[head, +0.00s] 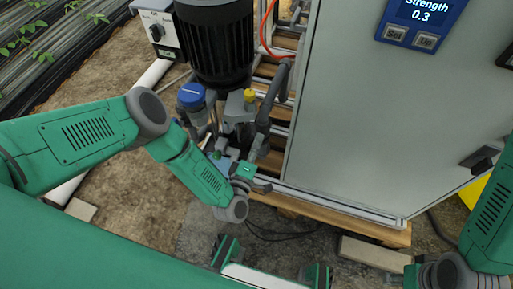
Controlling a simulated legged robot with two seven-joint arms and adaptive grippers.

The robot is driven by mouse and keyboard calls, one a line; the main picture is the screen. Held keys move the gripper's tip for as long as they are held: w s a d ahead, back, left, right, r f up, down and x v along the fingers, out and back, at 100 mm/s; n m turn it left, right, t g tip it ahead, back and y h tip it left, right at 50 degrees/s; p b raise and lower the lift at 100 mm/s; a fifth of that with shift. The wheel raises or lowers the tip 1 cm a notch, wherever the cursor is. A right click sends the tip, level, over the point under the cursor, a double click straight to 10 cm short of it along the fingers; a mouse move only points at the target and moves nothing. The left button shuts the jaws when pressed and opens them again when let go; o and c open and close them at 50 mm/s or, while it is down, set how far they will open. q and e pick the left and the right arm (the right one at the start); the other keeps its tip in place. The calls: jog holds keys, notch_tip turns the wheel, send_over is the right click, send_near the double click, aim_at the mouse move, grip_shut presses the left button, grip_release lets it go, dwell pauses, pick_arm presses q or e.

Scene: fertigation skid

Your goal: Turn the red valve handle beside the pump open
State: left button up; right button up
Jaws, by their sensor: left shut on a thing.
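The black pump motor (218,45) stands upright at the top, with pipework and fittings below it. A blue-capped fitting (191,96) and a yellow-capped fitting (249,95) sit there beside a grey pipe (276,95). My left gripper (257,148) is at the pipework below the yellow cap, beside the grey pipe. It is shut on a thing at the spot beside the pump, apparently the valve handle. No red of the handle shows; my gripper and wrist hide that spot, so its angle cannot be told. My right arm is at the lower right, and its gripper is out of view.
A large grey cabinet (370,120) with a blue display (422,20) stands right of the pipes on a wooden pallet (345,222). A red hose (265,30) runs behind the pump. A white pipe (150,76) lies left. Black cables (275,235) lie on the floor in front.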

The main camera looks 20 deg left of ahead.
pick_arm(q)
jog(key=shift+w+a+f+n+b, duration=0.1)
jog(key=shift+n+b, duration=0.1)
jog(key=shift+n, duration=0.35)
jog(key=shift+a+n+b, duration=0.1)
jog(key=shift+n+b, duration=0.05)
jog(key=shift+n, duration=0.4)
jog(key=o, duration=1.2)
jog(key=shift+c, duration=0.2)
jog(key=s, duration=0.7)
jog(key=shift+s+a, duration=0.15)
jog(key=shift+s, duration=0.1)
jog(key=shift+f, duration=0.1)
